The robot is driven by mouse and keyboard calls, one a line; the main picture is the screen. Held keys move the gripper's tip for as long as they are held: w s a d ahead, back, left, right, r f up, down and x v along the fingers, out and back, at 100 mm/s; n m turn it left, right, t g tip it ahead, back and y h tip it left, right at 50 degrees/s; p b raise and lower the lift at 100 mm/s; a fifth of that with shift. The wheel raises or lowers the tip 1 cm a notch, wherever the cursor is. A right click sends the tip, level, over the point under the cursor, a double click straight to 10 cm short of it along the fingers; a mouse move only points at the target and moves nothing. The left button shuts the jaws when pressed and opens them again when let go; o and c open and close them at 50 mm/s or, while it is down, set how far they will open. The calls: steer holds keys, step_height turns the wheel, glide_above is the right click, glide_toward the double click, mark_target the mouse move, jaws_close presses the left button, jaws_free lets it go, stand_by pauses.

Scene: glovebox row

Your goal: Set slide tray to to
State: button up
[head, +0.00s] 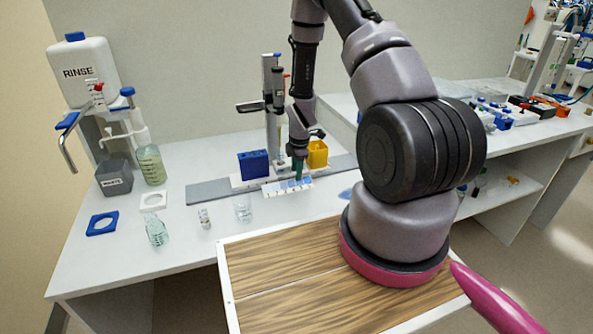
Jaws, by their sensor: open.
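A light tray-like strip with blue marks (275,189), which looks like the slide tray, lies at the front of a grey rail (208,192) on the white bench. My gripper (298,176) is pointed down just above or at the right part of this strip. It is open, though its fingers are small and dark in the picture. I cannot tell whether they touch the strip. My arm comes over from the right and hides part of the bench.
A blue block (253,164) and a yellow holder (318,154) stand behind the strip, beside an upright grey stand (272,105). A beaker (243,208) and a small vial (204,218) stand in front. A rinse bottle (85,72) and grey bin (114,178) are at left.

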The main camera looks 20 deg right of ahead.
jaws_close()
stand_by(1.3)
